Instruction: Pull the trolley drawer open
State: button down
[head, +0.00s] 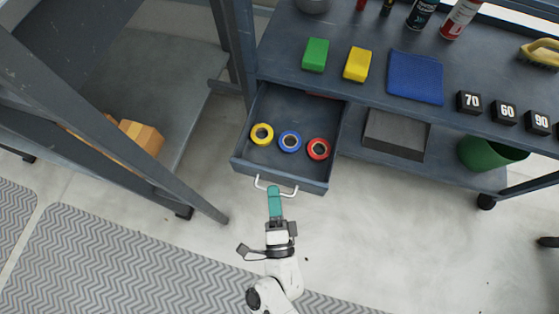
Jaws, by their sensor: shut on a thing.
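The trolley drawer (246,168) is dark grey-blue and stands pulled out from under the trolley top (285,65). Three tape rolls lie inside it: yellow (262,134), blue (290,141) and red (318,149). Its pale bar handle (288,191) is on the front face. My gripper (274,190), with teal fingers, is shut on the middle of the handle, and the fingers hide that part of it.
On the trolley top are a green block (316,54), a yellow block (357,64), a blue cloth (415,77) and several numbered black blocks. A green bin (488,153) sits on the lower shelf. A slanted grey post (140,170) stands left. Floor below the drawer is clear.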

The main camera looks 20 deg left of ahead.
jog(key=shift+s, duration=0.75)
jog(key=c, duration=1.2)
grip_release()
jog(key=p+v, duration=0.1)
jog(key=v, duration=0.9)
jog(key=shift+s+f, duration=0.1)
jog(key=shift+s, duration=0.3)
jog(key=shift+d, duration=0.1)
